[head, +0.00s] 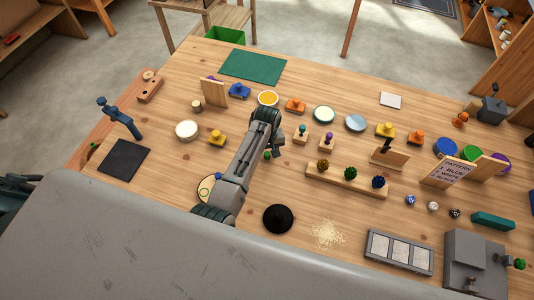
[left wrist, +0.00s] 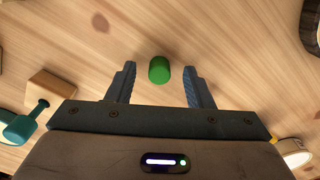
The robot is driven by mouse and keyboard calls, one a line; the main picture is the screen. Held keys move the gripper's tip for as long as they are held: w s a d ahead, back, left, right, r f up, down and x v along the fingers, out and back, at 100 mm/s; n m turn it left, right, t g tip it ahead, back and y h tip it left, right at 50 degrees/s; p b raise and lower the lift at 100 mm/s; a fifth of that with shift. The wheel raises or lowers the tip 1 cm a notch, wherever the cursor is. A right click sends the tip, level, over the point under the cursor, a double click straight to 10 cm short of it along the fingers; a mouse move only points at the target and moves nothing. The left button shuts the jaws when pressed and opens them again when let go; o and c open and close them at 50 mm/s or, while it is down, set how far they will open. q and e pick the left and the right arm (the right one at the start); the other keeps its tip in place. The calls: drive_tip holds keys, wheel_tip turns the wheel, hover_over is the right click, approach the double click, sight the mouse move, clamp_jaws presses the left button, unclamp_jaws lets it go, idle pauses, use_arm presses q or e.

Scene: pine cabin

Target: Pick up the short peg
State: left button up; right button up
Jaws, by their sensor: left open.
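A green peg (left wrist: 159,70) stands or lies on the wooden table between the spread fingers of my left gripper (left wrist: 159,82) in the left wrist view; the fingers do not touch it. It is likely the short peg. In the head view a small green bit of it (head: 267,155) shows beside my arm, and the wrist hides the left gripper's fingers. The left gripper is open and empty. My right gripper is not in view.
A black disc (head: 278,219) and a round cream dish (head: 206,188) lie nearer.

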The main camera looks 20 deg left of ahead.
use_arm(q)
clamp_jaws()
idle(0.4)
